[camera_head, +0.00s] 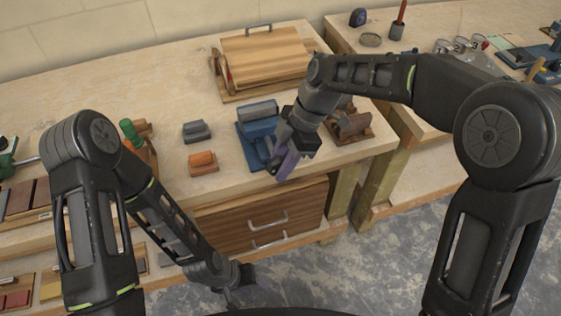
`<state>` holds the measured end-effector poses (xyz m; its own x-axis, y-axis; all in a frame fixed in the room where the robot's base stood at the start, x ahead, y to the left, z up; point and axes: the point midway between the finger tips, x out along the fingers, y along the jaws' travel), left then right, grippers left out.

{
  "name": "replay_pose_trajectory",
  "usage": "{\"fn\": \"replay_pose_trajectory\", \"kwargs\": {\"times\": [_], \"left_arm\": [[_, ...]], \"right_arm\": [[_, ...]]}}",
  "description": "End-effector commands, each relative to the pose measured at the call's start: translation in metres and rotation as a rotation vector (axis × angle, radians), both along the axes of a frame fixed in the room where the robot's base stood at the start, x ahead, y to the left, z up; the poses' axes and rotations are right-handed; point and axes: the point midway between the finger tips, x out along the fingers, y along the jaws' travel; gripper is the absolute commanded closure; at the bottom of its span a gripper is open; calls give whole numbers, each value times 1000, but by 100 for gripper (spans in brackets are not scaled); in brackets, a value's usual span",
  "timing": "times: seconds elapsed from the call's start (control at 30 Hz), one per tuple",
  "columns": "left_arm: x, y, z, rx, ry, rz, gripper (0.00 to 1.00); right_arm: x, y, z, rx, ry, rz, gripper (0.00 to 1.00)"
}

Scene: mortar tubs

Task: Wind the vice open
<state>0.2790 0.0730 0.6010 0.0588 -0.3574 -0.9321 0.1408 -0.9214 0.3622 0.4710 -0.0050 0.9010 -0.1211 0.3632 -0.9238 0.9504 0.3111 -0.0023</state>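A blue vice (257,130) with a grey block-shaped top stands near the front edge of the wooden bench. My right gripper (283,162) is at the vice's front right side, over the bench edge, and hides part of it. A handle or screw cannot be made out there. Whether the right gripper touches the vice, or is open or shut, I cannot tell. My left gripper (240,286) hangs low in front of the drawers, apart from the vice. Its fingers are too dark and small to read.
A grey block (197,131) and an orange block (203,163) sit left of the vice. A wooden press-like box (265,60) stands behind it, and a brown rounded piece (350,123) sits right. Drawers (262,215) are below. A second bench (420,30) stands at right.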

Motion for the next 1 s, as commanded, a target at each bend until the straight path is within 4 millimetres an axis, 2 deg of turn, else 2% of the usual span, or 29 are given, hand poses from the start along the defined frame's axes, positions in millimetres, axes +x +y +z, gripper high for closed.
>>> {"fn": "replay_pose_trajectory", "kwargs": {"times": [0.03,0.4,1.0], "left_arm": [[0,0,0,0,0,0,64],[0,0,0,0,0,0,64],[0,0,4,0,0,0,64]], "right_arm": [[0,0,0,0,0,0,72],[0,0,0,0,0,0,100],[-1,1,2,-57,-18,4,100]]}}
